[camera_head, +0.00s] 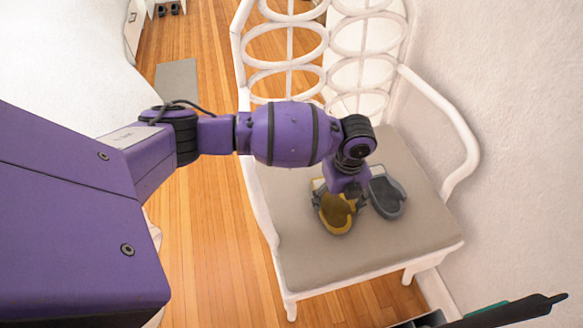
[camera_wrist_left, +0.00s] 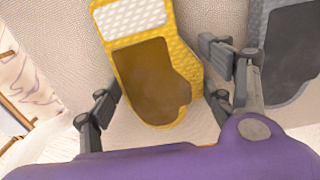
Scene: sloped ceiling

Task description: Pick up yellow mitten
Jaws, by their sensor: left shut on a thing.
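A yellow mitten (camera_head: 337,219) with a brown palm and a white cuff lies on the grey seat of a white chair, partly under my left gripper. In the left wrist view the yellow mitten (camera_wrist_left: 158,85) shows between the two fingers, its cuff at the top. My left gripper (camera_head: 342,200) points down over it, with a finger on each side. The left gripper (camera_wrist_left: 155,105) is shut on the mitten. A grey mitten (camera_head: 388,194) lies just to the right of it, and shows at the right edge of the left wrist view (camera_wrist_left: 290,55). My right gripper is not seen.
The white chair (camera_head: 461,150) has a looped back and an armrest on the right, near the wall. The grey seat (camera_head: 300,255) is bare in front of the mittens. Wooden floor (camera_head: 205,230) lies to the left.

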